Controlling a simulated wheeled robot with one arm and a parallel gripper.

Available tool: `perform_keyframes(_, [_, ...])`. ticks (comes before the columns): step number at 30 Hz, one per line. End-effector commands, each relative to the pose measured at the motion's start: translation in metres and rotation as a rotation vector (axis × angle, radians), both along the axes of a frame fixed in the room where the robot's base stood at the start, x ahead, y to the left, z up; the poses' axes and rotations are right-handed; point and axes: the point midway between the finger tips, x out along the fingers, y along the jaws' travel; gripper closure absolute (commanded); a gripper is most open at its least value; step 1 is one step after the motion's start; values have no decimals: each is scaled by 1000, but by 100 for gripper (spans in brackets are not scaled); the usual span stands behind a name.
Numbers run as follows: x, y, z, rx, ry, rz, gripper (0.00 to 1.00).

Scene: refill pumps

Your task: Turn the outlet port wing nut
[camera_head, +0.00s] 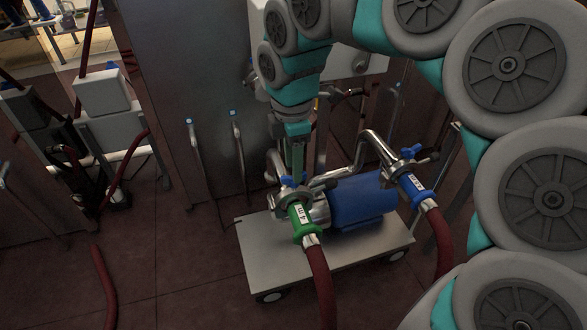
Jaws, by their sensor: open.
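A pump with a blue motor body (362,200) sits on a wheeled cart. Its near-left port has a green hose coupling (303,221), with a clamp and a blue wing nut (289,181) on top. Its right port has a blue hose coupling (416,187), with another blue wing nut (411,152). Both couplings carry white labels too small to read, so I cannot tell which is the outlet. My gripper (296,172) is open and points down right at the left wing nut, partly hiding it. I cannot tell whether they touch.
The metal cart (267,257) stands on a dark red tiled floor. Red hoses run from the left coupling (320,280) and the right coupling (443,240). Bent steel pipes (375,143) rise behind the pump. Grey cabinets with handles (196,150) stand behind.

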Motion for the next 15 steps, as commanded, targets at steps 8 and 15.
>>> perform_keyframes(8, [1,1,41,1,-4,0,55])
perform_keyframes(15, [0,1,55,0,-1,0,55])
